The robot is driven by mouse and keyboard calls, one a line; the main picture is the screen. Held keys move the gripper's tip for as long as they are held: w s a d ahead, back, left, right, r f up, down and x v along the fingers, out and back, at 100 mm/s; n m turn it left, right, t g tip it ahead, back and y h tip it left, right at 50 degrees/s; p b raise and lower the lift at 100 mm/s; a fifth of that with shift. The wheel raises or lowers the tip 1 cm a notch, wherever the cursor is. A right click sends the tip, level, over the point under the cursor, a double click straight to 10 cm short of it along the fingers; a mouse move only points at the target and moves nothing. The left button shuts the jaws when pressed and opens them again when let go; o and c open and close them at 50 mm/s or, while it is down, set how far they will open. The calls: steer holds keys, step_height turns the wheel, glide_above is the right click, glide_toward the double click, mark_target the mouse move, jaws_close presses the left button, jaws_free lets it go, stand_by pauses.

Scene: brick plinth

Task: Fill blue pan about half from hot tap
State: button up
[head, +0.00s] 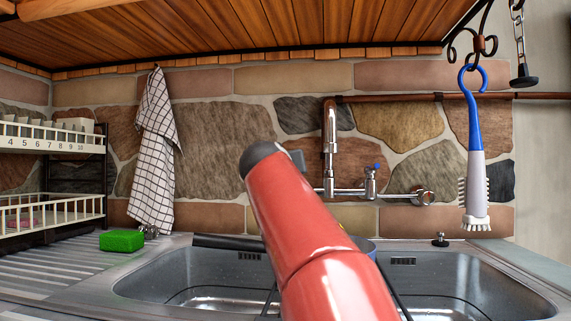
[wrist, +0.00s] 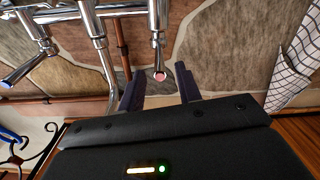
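The blue pan (head: 364,245) shows only as a bit of blue rim behind my red arm at the sink. A long dark handle (head: 226,243) reaches left from behind my arm over the left basin. The pan's inside is hidden. The chrome tap (head: 330,130) is on the stone wall, with a blue-marked cold handle (head: 371,178) on its right. In the wrist view, turned upside down, a handle with a reddish end (wrist: 160,76) lies between the open fingers of my gripper (wrist: 159,70); I cannot tell if they touch it. My arm hides the gripper in the head view.
The steel sink (head: 455,272) has two basins. A green sponge (head: 122,240) lies on the drainer at left, near a dish rack (head: 50,218). A checked towel (head: 155,150) and a blue-handled brush (head: 474,150) hang at either side. A wooden hood (head: 250,35) overhangs the wall.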

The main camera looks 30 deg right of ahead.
steer(key=shift+p+x, duration=0.75)
steer(key=shift+x, duration=1.65)
steer(key=shift+c, duration=0.2)
jaws_close()
